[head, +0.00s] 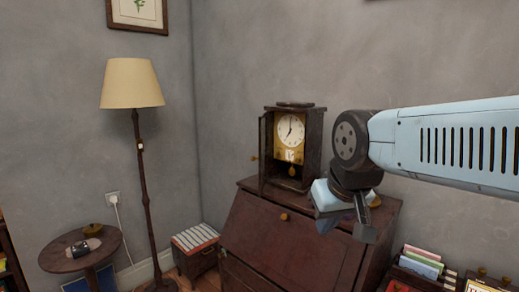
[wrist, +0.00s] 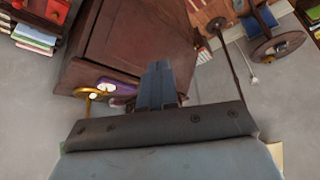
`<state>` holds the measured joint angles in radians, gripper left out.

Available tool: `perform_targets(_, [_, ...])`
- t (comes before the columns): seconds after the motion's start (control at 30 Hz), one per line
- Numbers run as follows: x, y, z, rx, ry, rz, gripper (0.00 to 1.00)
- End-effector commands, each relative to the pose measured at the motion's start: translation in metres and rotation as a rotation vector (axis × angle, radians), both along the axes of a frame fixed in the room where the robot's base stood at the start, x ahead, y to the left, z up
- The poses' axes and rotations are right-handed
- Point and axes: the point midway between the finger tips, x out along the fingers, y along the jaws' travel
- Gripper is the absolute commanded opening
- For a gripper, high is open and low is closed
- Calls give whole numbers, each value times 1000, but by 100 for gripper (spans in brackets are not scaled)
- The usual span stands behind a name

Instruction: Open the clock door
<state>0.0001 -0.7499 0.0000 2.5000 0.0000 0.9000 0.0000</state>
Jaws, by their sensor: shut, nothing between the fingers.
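The dark wooden clock (head: 291,140) stands on top of the slant-front desk in the head view. Its pale dial and brass pendulum are uncovered. The clock door (head: 266,150) stands swung out on the clock's left side, with a small brass knob on it. My gripper (head: 364,230) is to the right of the clock and lower, in front of the desk's right part, apart from the door. In the wrist view its fingers (wrist: 158,84) are together and empty. I cannot make out the clock in the wrist view.
The reddish desk (head: 290,240) fills the middle. A floor lamp (head: 132,84) and a small round table (head: 58,251) stand at left. Books (head: 421,262) are at lower right. A gold ring-like item (wrist: 97,92) and a purple thing show near my fingers in the wrist view.

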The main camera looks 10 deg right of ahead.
Motion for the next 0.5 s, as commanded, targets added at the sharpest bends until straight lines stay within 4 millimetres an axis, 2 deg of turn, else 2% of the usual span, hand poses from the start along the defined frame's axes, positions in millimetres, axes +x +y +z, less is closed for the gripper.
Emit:
perform_targets(0.33, [6,0,5,9,1,-3,0])
perform_targets(0.43, [21,1,16,31,5,-11,0])
perform_targets(0.5, [38,-3,27,56,8,-19,0])
